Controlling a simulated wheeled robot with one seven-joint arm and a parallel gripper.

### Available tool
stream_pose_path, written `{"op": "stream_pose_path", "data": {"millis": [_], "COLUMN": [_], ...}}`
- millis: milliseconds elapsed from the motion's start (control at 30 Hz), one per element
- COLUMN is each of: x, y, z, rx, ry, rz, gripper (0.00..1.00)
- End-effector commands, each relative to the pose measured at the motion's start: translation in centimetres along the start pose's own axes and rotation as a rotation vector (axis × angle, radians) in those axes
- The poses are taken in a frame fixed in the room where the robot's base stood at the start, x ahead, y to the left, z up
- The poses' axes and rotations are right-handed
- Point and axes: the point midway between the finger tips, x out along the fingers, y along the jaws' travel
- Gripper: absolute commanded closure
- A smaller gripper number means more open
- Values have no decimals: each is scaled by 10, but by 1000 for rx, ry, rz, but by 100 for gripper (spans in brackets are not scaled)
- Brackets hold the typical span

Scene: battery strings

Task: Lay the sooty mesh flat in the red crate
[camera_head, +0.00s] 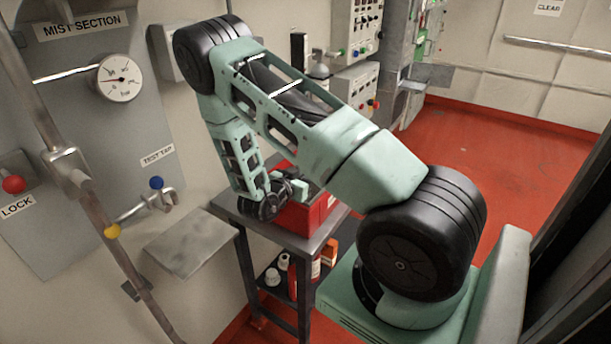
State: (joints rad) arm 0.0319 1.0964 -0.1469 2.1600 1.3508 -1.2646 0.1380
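The red crate (309,216) stands on a dark metal table, partly hidden behind my arm. My gripper (296,188) is at the crate's left rear part, at about rim height or just above it. Its fingers are small and partly hidden by my wrist, so I cannot tell whether they are open or hold anything. I cannot make out the sooty mesh; the crate's inside is mostly hidden by my arm.
The dark table (231,211) has a lower shelf with bottles (273,277) and a red container (316,268). Open red floor (470,150) lies beyond.

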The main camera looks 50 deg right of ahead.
Motion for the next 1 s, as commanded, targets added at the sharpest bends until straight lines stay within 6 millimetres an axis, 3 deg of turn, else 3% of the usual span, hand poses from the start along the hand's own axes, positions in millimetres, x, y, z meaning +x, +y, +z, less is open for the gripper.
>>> {"op": "stream_pose_path", "data": {"millis": [167, 200, 267, 300, 567, 767, 1000], "x": [1, 1, 1, 1, 0, -3, -55], "y": [0, 0, 0, 0, 0, 0, -1], "z": [3, 3, 3, 3, 2, -14, -4], "rx": [1, 0, 0, 0, 0, 1, 3], "ry": [2, 0, 0, 0, 0, -1, -2], "rz": [0, 0, 0, 0, 0, 1, -6], "gripper": [100, 85, 68, 66, 66, 66, 66]}}
